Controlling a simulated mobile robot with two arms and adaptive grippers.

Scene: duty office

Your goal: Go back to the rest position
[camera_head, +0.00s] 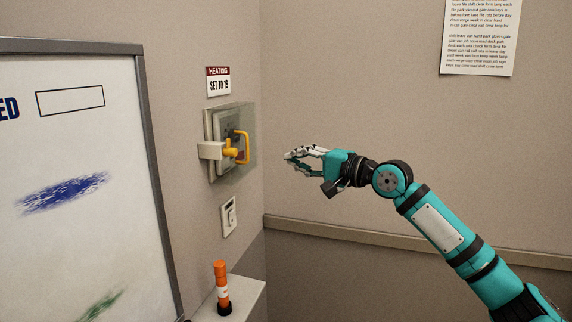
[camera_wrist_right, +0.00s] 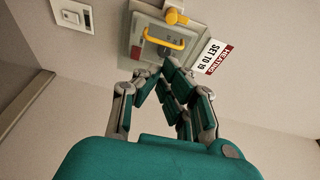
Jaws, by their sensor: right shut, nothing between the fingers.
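My right gripper (camera_head: 292,156) is shut and empty. It is held in the air to the right of a wall box with a clear cover (camera_head: 243,119) and a yellow handle (camera_head: 242,147), with a gap between them in the head view. In the right wrist view my right gripper (camera_wrist_right: 158,72) points toward the same box (camera_wrist_right: 150,53) and its yellow handle (camera_wrist_right: 163,38). My left gripper is not in view.
A heating sign (camera_head: 218,81) is above the box and a switch plate (camera_head: 228,216) below it. An orange marker (camera_head: 221,285) stands on a ledge (camera_head: 243,303). A framed whiteboard (camera_head: 85,180) is at left. A paper notice (camera_head: 479,35) hangs on the right wall.

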